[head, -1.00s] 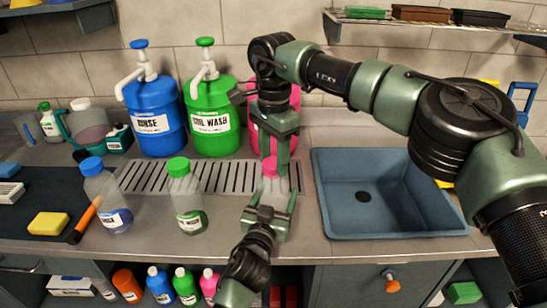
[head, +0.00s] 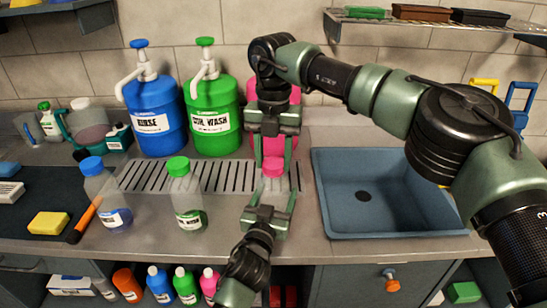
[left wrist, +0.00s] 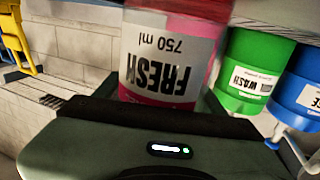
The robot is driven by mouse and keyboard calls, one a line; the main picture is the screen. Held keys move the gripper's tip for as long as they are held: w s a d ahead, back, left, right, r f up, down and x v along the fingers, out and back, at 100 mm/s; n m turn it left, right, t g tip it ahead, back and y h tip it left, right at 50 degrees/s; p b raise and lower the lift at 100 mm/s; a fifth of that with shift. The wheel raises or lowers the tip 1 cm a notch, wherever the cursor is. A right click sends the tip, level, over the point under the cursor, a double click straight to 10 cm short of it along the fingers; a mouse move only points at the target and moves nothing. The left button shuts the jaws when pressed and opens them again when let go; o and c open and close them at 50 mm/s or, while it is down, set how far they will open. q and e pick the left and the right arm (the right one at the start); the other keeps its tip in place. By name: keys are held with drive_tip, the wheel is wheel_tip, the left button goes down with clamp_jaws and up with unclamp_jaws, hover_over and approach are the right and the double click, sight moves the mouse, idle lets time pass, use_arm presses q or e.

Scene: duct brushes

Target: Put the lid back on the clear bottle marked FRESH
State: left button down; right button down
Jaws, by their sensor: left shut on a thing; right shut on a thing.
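The clear FRESH bottle (left wrist: 170,60) stands upright at the front of the steel counter in the head view, its pink contents (head: 276,187) showing between the fingers of my left gripper (head: 272,196). In the left wrist view its label appears upside down. My left gripper is shut around the bottle from the front. The pink lid (head: 273,167) is at the bottle's top, between the fingers of my right gripper (head: 273,160), which points straight down and is shut on it. The lid looks in line with the bottle; I cannot tell whether it is fully seated.
Blue (head: 155,118), green (head: 212,118) and pink pump drums stand behind; my right arm partly hides the pink one. Two clear bottles with a blue lid (head: 91,166) and green lid (head: 178,166) stand left. A blue sink (head: 365,225) lies right.

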drive_tip(key=m, duration=0.7)
drive_tip(key=c, duration=0.7)
unclamp_jaws()
drive_tip(key=shift+o, duration=0.2)
wheel_tip(320, 180, up, 12)
use_arm(q)
drive_tip(key=shift+c, duration=0.6)
unclamp_jaws()
